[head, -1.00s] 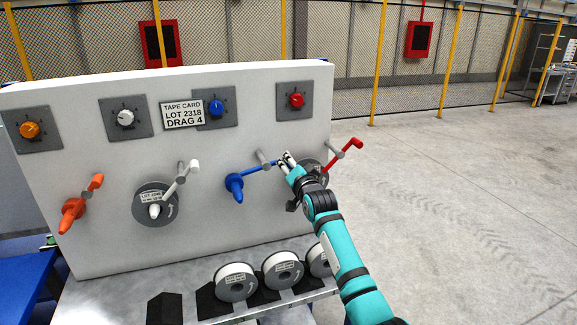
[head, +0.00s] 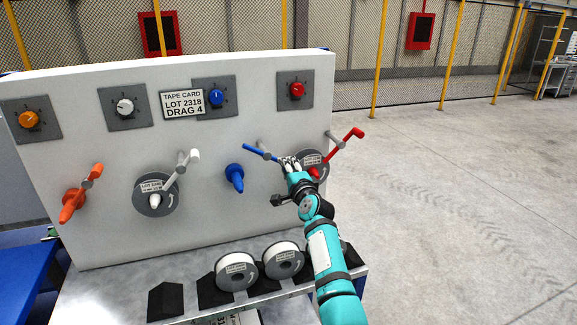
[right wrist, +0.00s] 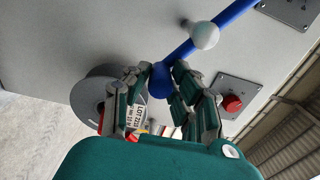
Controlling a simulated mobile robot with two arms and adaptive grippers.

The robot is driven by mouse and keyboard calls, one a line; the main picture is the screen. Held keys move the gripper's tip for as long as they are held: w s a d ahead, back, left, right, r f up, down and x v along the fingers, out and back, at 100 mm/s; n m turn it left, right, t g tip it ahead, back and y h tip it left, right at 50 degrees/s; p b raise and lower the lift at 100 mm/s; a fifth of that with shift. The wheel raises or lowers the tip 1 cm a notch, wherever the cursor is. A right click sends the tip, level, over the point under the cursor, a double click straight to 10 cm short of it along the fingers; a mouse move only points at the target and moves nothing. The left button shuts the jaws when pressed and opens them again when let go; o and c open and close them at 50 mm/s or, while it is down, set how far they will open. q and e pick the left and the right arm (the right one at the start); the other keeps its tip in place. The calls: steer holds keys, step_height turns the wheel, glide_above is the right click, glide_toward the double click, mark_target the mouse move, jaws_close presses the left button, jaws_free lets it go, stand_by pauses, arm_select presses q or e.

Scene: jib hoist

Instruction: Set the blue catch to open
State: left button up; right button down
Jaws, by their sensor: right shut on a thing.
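The blue catch (head: 259,152) is a blue lever on a grey post on the upright panel. Its left end sits above and apart from the blue spindle (head: 235,178), and the lever slopes down to the right. My right gripper (head: 289,161) is at its right end. In the right wrist view the blue catch (right wrist: 234,16) crosses its pale post, and its knobbed end sits between the fingers of my right gripper (right wrist: 163,75), shut on it. The fingers partly hide that end. My left gripper is out of view.
The red catch (head: 345,142) and a reel (head: 313,158) are close right of the gripper. The white catch (head: 182,172) and orange catch (head: 88,182) are further left. Dials and a tape card (head: 183,104) are above. Spare reels (head: 236,270) stand on the ledge below.

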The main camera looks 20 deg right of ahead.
steer(key=shift+m, duration=0.3)
steer(key=c, duration=1.1)
jaws_free()
steer(key=shift+w+a+f, duration=0.1)
steer(key=shift+s, duration=3.8)
steer(key=shift+f, duration=0.1)
